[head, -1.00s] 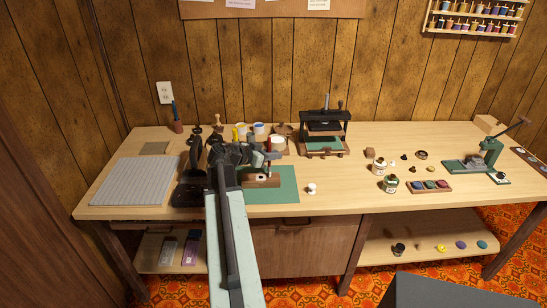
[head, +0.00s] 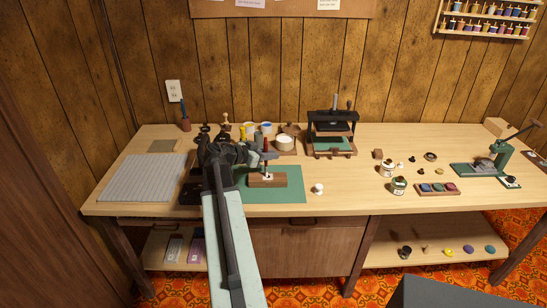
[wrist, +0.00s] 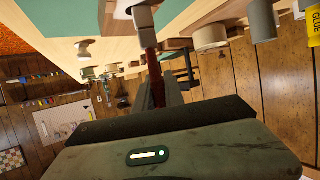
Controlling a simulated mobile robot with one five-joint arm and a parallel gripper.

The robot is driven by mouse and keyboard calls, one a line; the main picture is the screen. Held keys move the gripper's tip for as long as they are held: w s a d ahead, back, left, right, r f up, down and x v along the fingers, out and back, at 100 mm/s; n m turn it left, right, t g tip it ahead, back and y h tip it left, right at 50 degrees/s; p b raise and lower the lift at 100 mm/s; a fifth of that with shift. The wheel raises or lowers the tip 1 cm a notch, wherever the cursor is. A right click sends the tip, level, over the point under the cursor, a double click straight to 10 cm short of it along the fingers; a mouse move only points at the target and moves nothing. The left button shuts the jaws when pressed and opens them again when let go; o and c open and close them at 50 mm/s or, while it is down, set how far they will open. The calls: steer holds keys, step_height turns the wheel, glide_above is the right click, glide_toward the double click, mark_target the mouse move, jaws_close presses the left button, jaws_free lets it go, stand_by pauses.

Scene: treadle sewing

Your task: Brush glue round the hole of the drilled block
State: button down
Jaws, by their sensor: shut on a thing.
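The drilled block (head: 256,181), a brown wooden piece, lies on the green mat (head: 290,192). My gripper (head: 262,157) is above it, shut on a brush (head: 266,146) with a dark red handle. The brush points down, its pale tip at a whitish spot on the block's top, around where the hole seems to be. I cannot tell whether the tip touches or whether glue is there. In the wrist view the brush (wrist: 155,78) runs from the fingers to a pale tip end. The white glue pot (head: 284,143) stands behind the block.
A small press (head: 331,132) stands behind and to the right. A small white knob-like piece (head: 319,189) is right of the mat. A grey ribbed board (head: 143,178) and dark upright items lie left. Jars (head: 398,186) stand further right. The mat's right part is clear.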

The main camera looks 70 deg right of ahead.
steer(key=shift+w, duration=0.1)
steer(key=shift+w+a+r, duration=0.1)
steer(key=shift+w+a, duration=0.25)
steer(key=shift+w, duration=0.5)
steer(key=shift+s, duration=0.1)
steer(key=shift+s+d, duration=0.35)
steer(key=shift+s, duration=0.55)
steer(key=shift+s, duration=0.1)
steer(key=shift+s+d, duration=0.4)
steer(key=shift+s, duration=0.4)
